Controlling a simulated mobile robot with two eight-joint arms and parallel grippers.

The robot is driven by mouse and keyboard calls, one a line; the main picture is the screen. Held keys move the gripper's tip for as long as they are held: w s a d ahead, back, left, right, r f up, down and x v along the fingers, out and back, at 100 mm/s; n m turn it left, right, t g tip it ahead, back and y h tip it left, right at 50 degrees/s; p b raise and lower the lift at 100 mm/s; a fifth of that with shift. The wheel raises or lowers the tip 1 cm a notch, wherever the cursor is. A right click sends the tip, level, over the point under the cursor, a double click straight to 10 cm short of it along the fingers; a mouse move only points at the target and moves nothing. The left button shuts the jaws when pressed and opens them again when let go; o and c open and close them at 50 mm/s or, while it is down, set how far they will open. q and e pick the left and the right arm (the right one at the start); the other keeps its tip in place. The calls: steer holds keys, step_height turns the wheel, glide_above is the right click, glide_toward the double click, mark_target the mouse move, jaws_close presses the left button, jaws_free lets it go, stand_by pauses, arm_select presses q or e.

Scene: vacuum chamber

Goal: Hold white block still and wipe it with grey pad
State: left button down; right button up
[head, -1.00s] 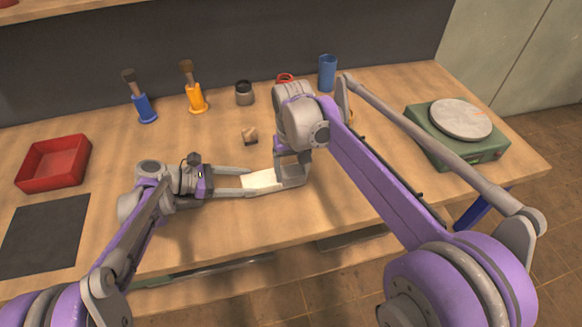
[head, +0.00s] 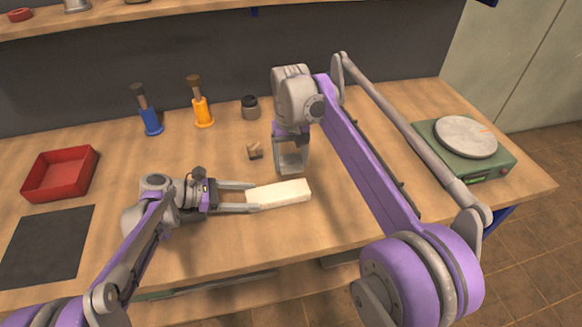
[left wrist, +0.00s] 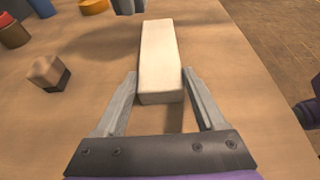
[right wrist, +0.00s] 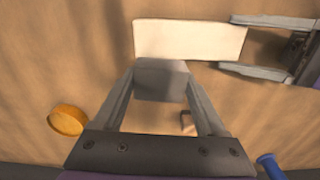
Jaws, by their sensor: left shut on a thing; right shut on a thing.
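The white block (head: 280,193) is a long pale bar over the bench. My left gripper (head: 250,198) is shut on its left end; the left wrist view shows the block (left wrist: 160,55) between both fingers, pointing away. My right gripper (head: 291,165) points down just behind the block. In the right wrist view the grey pad (right wrist: 162,80) is held between its fingertips, beside the long edge of the block (right wrist: 190,40). I cannot tell whether pad and block touch.
A small brown-and-pale block (head: 255,151) lies behind the left gripper. Blue (head: 151,122) and orange (head: 203,112) brush holders and a dark jar (head: 250,107) stand at the back. A red tray (head: 60,173) and dark mat (head: 45,245) are left, a green scale (head: 465,150) right.

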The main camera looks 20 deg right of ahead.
steer(key=shift+r, duration=1.95)
arm_select(q)
jaws_free()
steer(key=v, duration=1.2)
